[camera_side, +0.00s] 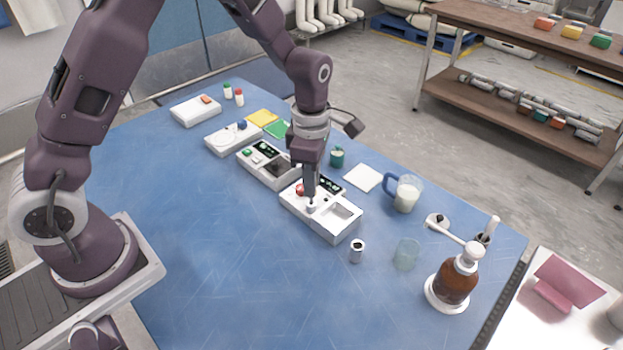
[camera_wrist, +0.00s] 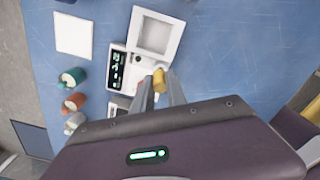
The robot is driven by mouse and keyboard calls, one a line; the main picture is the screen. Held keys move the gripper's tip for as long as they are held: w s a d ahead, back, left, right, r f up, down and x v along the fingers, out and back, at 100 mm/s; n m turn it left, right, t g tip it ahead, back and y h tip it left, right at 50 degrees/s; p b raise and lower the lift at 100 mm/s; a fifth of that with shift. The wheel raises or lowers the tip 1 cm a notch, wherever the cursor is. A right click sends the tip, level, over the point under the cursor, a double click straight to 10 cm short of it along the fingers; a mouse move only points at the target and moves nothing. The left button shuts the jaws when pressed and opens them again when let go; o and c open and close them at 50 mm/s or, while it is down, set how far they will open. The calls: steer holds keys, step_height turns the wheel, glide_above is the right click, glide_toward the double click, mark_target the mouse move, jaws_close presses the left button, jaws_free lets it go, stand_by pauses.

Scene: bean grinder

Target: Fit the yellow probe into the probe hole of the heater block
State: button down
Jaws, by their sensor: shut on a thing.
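The yellow probe (camera_wrist: 160,80) shows between the fingertips of my gripper (camera_wrist: 161,88) in the wrist view. My gripper is shut on it. In the side view my gripper (camera_side: 311,194) points down over the white device (camera_side: 322,225), which looks like the heater block; it also shows in the wrist view (camera_wrist: 172,58). The device has a square recess, a dark display and a red knob (camera_side: 300,189). The fingertips are near its middle, beside the recess. The probe's lower end and the probe hole are hidden or too small to make out, so I cannot tell whether they meet.
Another white device (camera_side: 262,172) stands close behind. A small metal cylinder (camera_side: 357,251), a clear glass (camera_side: 406,254), a milk jug (camera_side: 406,195) and a brown pump bottle (camera_side: 456,283) stand to the right. A white pad (camera_side: 363,178) lies behind.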

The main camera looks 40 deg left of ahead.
steer(key=shift+f, duration=0.8)
stand_by(0.7)
steer(key=c, duration=0.7)
jaws_free()
steer(key=shift+r, duration=3.55)
